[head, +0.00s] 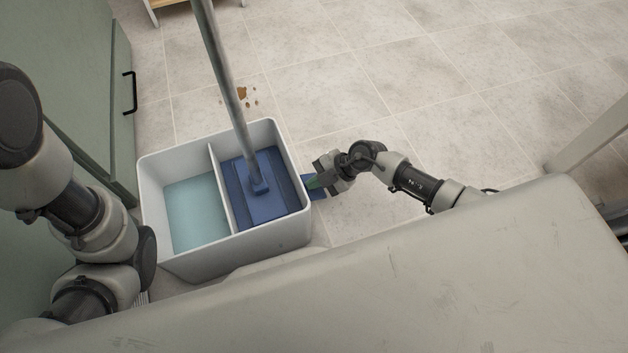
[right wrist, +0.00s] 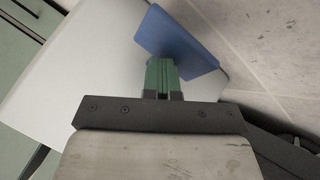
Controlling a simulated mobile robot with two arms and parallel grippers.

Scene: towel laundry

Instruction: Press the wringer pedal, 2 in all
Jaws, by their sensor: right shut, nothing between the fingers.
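A white two-part mop bucket (head: 178,254) stands on the floor. Its left compartment holds pale blue water (head: 197,215). A blue mop head (head: 262,195) sits in the right compartment, with its grey handle (head: 222,75) rising up and to the left. The blue wringer pedal (head: 318,194) sticks out from the bucket's right side; it also shows in the right wrist view (right wrist: 175,38). My right gripper (head: 314,183) is shut and empty, its green fingertips (right wrist: 160,72) at the pedal. I cannot tell whether they touch it. My left arm shows at the left, but its gripper is not visible.
Brown spots (head: 243,93) lie on the tiled floor behind the bucket. A green cabinet (head: 105,110) with a black handle stands close to the bucket's left. A wooden piece of furniture (head: 155,8) is at the top edge. The floor to the right is open.

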